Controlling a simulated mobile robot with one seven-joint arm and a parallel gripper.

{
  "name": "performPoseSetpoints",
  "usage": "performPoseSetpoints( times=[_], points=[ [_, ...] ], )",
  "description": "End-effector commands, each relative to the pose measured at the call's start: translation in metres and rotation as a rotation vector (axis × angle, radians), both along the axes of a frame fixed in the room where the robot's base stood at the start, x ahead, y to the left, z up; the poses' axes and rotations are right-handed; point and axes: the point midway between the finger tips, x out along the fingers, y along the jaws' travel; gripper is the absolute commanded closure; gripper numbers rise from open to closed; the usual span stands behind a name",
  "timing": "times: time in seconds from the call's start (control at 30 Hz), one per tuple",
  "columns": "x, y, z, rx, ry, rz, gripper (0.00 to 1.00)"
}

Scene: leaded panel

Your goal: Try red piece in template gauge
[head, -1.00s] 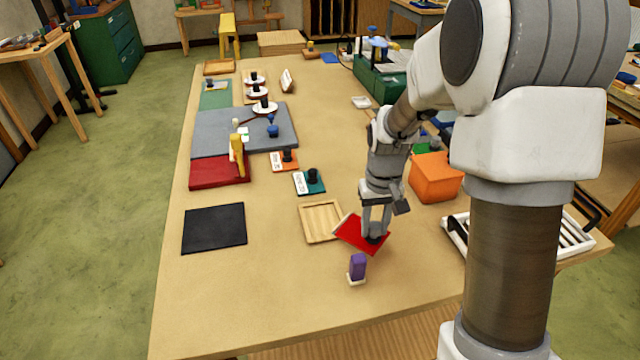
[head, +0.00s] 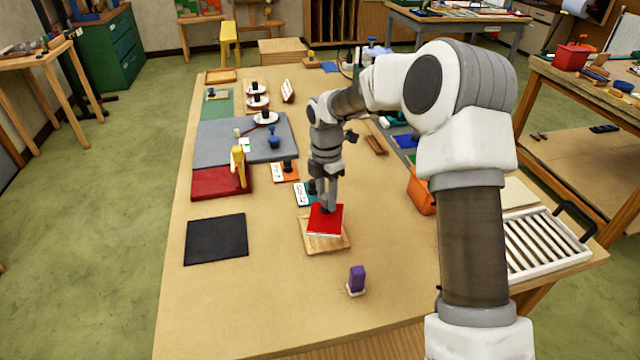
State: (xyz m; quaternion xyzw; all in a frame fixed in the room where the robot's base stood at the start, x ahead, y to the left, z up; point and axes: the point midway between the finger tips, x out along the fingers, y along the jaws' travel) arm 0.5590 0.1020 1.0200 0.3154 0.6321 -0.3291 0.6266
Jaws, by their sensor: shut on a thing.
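The red piece (head: 325,221) is a flat red square with a pale near edge. My gripper (head: 326,207) is shut on it from above, near its far side. The template gauge (head: 329,246) appears to be the shallow square wooden tray under it. The red piece covers most of the gauge's middle and far part; the gauge's near rim and lower corners show. I cannot tell whether the piece touches the gauge or hangs just above it.
A purple block (head: 357,279) stands on a pale base in front. A black mat (head: 215,239) lies left. An orange box (head: 422,190) and a white slatted rack (head: 546,245) are at right. Small black-knobbed plates sit just behind the gauge. The front left of the table is clear.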

Motion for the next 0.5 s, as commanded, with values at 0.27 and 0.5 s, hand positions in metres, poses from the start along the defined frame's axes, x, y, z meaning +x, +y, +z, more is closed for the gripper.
performPoseSetpoints(
  times=[0.27,0.5],
  points=[
    [0.018,0.014,0.010,0.016,-0.007,0.319,1.00],
    [0.020,0.015,0.010,0.017,-0.008,0.364,1.00]
  ],
)
